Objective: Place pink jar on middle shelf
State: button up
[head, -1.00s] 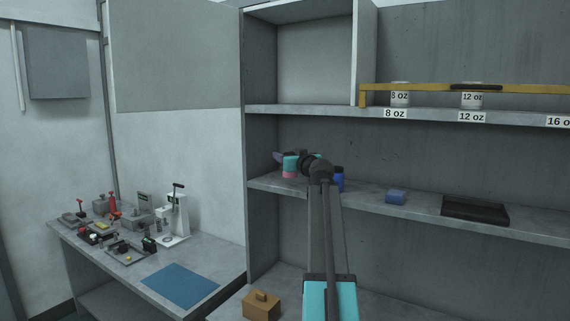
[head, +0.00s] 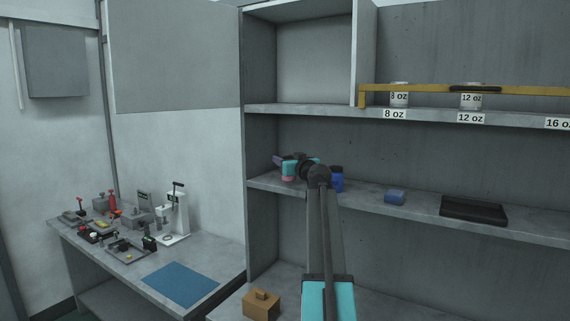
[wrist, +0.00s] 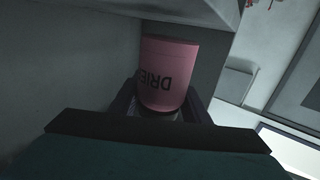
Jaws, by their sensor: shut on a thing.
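The pink jar (head: 288,179) shows as a small pink patch below my gripper (head: 285,167), at the left end of the middle shelf (head: 375,202). In the wrist view the pink jar (wrist: 170,65) stands between the two dark fingers of my gripper (wrist: 163,104), which are shut on it. Its dark lettering "DRIE" reads upside down there. My arm and gripper hide part of it in the head view. I cannot tell whether its base touches the shelf.
A dark blue jar (head: 337,181) stands close right of my gripper on the same shelf. Farther right are a small blue block (head: 394,197) and a black tray (head: 473,210). The cabinet's side wall (head: 261,148) is close on the left. The upper shelf (head: 430,116) runs overhead.

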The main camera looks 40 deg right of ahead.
jog(key=shift+f, duration=0.85)
jog(key=shift+f, duration=0.15)
jog(key=o, duration=1.1)
jog(key=shift+s+a, duration=0.15)
jog(key=shift+s, duration=0.45)
jog(key=b+v, duration=0.2)
jog(key=v, duration=0.7)
jog(key=shift+s+a, duration=0.1)
jog(key=shift+b+v, duration=0.4)
jog(key=shift+v, duration=0.35)
